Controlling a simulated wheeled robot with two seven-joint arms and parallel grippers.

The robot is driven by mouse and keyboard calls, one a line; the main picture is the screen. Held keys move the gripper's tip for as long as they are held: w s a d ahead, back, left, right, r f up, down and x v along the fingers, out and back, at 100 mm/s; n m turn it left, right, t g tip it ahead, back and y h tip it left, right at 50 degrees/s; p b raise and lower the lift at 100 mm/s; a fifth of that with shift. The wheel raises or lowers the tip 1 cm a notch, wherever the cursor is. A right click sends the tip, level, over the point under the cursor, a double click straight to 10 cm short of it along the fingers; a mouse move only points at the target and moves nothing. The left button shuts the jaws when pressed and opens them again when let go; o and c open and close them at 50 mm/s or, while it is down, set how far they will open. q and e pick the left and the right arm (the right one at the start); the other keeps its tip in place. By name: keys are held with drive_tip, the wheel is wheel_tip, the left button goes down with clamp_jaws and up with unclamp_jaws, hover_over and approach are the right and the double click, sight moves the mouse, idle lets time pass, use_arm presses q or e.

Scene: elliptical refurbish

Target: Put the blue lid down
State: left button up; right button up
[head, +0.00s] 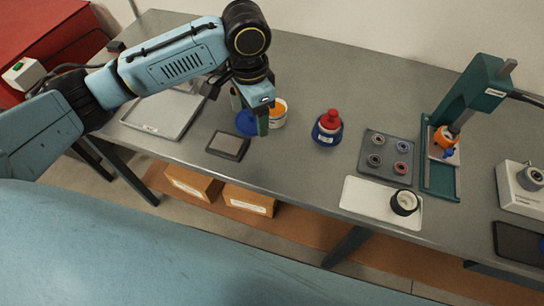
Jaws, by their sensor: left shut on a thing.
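My left gripper (256,118) reaches down over the left half of the grey table (300,174). It is shut on the blue lid (245,123), which is partly hidden behind a finger. I cannot tell whether the lid touches the table. Just right of the gripper stands a white jar with an orange top (279,113). My right gripper is not in view.
A dark square pad (228,145) lies in front of the lid, and a grey tray (160,124) lies to the left. A blue bottle with a red cap (327,128) stands to the right. Farther right are a dark ring holder (387,142), a white tray (357,202) and a green press (466,104).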

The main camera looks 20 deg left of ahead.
sight(275, 166)
use_arm(q)
drive_tip(key=s+d+f+m+p, duration=0.25)
drive_tip(key=d+m+p, duration=0.35)
drive_tip(key=m, duration=1.1)
wheel_tip(275, 166, down, 10)
drive_tip(key=shift+w+a+r, duration=0.1)
drive_tip(key=shift+f, duration=0.2)
drive_tip(key=o, duration=0.9)
drive_tip(key=shift+o, duration=0.2)
wheel_tip(275, 166, up, 12)
drive_tip(key=shift+r, duration=0.2)
